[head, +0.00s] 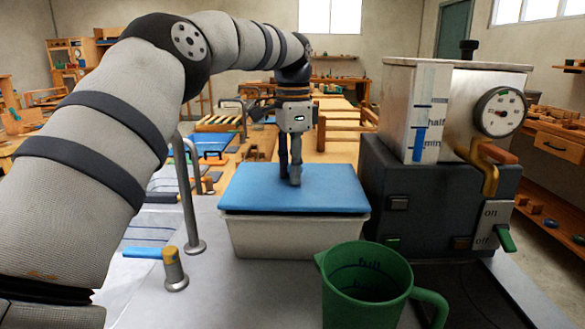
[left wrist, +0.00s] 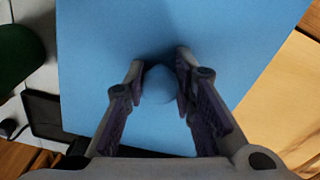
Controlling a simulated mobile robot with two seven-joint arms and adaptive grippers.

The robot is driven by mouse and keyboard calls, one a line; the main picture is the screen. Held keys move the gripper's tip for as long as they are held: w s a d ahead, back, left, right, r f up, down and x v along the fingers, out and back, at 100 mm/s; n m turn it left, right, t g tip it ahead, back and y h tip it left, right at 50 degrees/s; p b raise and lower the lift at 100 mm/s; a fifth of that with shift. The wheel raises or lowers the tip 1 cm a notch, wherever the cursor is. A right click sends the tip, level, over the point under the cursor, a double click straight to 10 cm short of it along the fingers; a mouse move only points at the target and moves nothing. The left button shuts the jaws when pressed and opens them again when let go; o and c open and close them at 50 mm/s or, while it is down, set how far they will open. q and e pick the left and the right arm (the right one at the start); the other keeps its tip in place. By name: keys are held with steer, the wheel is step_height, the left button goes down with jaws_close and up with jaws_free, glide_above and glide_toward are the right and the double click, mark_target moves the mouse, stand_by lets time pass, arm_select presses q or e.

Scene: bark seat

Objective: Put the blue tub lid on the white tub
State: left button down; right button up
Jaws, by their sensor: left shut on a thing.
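The blue tub lid (head: 335,192) is a flat blue slab over the white tub (head: 290,238), covering its opening. A thin dark line shows between the lid's front edge and the tub rim; I cannot tell whether the lid rests fully on it. My left gripper (head: 290,178) points straight down at the lid's middle, shut on its round blue knob. In the left wrist view the knob (left wrist: 160,86) sits between the two fingers, with the lid (left wrist: 225,45) spread beneath. The tub's inside is hidden. My right gripper is in neither view.
A green measuring jug (head: 365,290) stands in front of the tub, to the right. A dark boiler machine (head: 425,200) with gauge and tap stands close on the right. A metal post with a curved pipe (head: 192,215) and a blue-handled valve (head: 160,255) are on the left.

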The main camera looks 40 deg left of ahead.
arm_select(q)
steer(key=shift+f, duration=0.65)
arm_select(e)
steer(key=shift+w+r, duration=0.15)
arm_select(q)
steer(key=c, duration=0.9)
jaws_free()
steer(key=shift+c, duration=0.2)
steer(key=shift+r+b, duration=0.3)
steer(key=shift+r, duration=2.65)
steer(key=shift+r+b, duration=0.3)
steer(key=shift+r, duration=0.25)
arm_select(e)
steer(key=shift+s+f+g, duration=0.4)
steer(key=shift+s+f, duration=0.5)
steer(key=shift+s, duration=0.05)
